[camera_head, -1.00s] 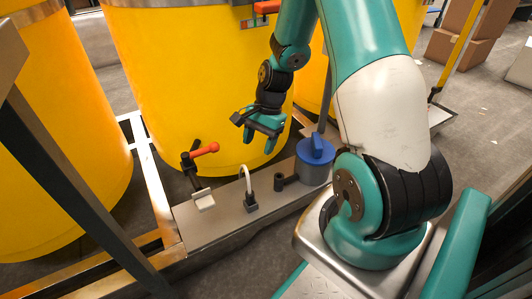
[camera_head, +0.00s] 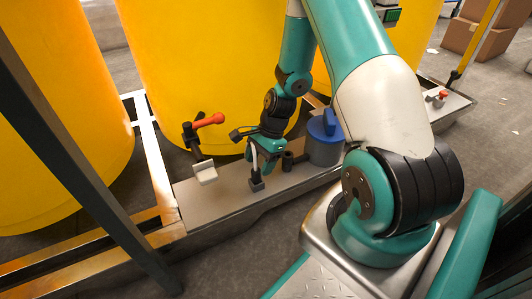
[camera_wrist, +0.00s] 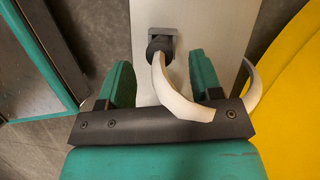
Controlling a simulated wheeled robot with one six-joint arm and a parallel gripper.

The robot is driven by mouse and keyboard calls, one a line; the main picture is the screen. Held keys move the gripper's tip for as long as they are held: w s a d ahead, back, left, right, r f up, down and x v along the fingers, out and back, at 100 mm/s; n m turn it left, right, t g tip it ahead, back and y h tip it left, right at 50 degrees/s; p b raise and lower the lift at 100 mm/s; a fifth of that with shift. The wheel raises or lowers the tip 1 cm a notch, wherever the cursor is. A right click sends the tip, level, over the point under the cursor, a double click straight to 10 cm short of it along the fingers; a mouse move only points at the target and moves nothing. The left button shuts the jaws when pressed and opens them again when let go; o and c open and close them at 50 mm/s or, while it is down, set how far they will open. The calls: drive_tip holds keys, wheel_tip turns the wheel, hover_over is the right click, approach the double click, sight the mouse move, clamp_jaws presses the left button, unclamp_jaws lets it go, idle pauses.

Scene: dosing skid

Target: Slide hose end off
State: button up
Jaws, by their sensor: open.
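The white hose (camera_wrist: 172,92) is curved. Its lower end meets a black fitting (camera_wrist: 160,47) on the grey skid plate. In the wrist view the hose passes between the two green fingers of my open gripper (camera_wrist: 163,80), with gaps visible on both sides. It runs behind the dark gripper bar, and a curved white length shows again at right. In the head view my gripper (camera_head: 262,153) is low over the plate at the hose (camera_head: 254,158), above the fitting (camera_head: 257,182). The exact finger contact is hidden there.
A short black pipe (camera_head: 288,160) and a blue-lidded pot (camera_head: 325,139) stand right. Large yellow tanks (camera_head: 200,60) rise behind.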

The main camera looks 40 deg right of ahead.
sight(257, 170)
drive_tip(key=shift+b+x, duration=0.8)
drive_tip(key=shift+x, duration=1.05)
drive_tip(key=c, duration=1)
drive_tip(key=shift+r+p, duration=2.8)
drive_tip(key=shift+p, duration=0.25)
